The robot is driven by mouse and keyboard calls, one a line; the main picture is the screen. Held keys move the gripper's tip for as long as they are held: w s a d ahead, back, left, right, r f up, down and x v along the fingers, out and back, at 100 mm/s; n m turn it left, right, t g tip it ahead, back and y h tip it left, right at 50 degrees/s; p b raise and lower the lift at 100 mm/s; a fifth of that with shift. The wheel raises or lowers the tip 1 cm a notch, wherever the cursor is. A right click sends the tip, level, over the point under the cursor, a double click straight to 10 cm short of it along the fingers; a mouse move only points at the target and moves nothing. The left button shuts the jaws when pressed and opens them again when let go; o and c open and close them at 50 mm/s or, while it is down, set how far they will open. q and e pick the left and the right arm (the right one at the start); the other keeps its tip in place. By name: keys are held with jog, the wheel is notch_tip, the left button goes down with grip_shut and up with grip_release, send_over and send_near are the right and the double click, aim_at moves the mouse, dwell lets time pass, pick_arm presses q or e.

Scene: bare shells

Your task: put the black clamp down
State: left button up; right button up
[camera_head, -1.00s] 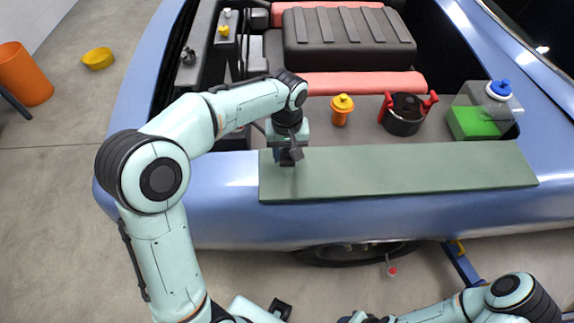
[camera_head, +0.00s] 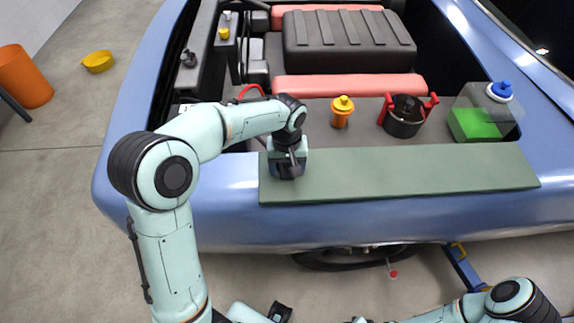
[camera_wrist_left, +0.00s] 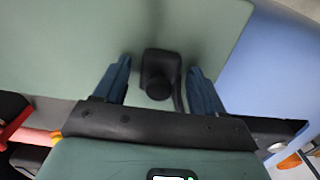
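The green mat (camera_head: 400,173) lies along the car's near edge, and it also fills much of the left wrist view (camera_wrist_left: 60,45). My left gripper (camera_head: 287,172) is low over the mat's left end, pointing down. In the left wrist view its two blue fingers (camera_wrist_left: 158,68) are spread apart. The black clamp (camera_wrist_left: 160,75) is between them, over the mat, with a visible gap on each side. The clamp is largely hidden by my gripper in the head view. My right gripper (camera_head: 362,320) is barely in view at the bottom edge; its fingers cannot be made out.
Behind the mat stand an orange bottle (camera_head: 341,112), a black pot with red handles (camera_head: 402,127) and a clear box with green contents (camera_head: 475,125). A black engine cover (camera_head: 348,40) is farther back. The mat right of my left gripper is clear.

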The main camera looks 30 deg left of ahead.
pick_arm(q)
jog(key=shift+r, duration=0.3)
notch_tip(320, 180, up, 12)
jog(key=p, duration=0.1)
jog(key=shift+p, duration=0.4)
pick_arm(e)
jog(key=shift+w+r, duration=0.8)
jog(key=shift+r, duration=0.35)
pick_arm(q)
jog(key=shift+f, duration=0.15)
